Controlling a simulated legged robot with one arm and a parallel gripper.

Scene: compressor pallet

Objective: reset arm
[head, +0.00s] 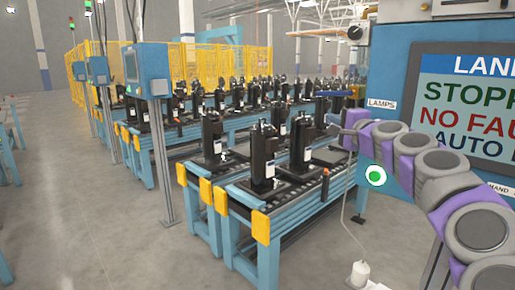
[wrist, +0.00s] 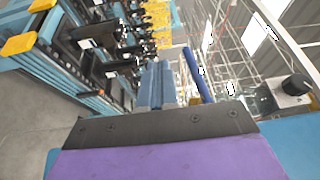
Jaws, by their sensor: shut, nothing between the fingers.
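My arm, purple and grey, reaches in from the right side of the head view in front of the blue control cabinet (head: 393,75). My gripper (head: 338,128) is at its far end, above the right side of the nearest conveyor (head: 300,222). In the wrist view the blue-grey fingers (wrist: 156,84) lie side by side, shut with nothing between them. They look clear of the black compressors (head: 262,152). A round green light or button (head: 375,176) shows beside my arm on the cabinet.
The cabinet screen (head: 470,105) partly reads "STOPP" and "NO FAU". A blue bar (wrist: 198,76) runs close to the fingers in the wrist view. A white bottle-shaped thing (head: 359,273) is on a cord below. Yellow fencing (head: 215,62) stands behind; open floor lies left.

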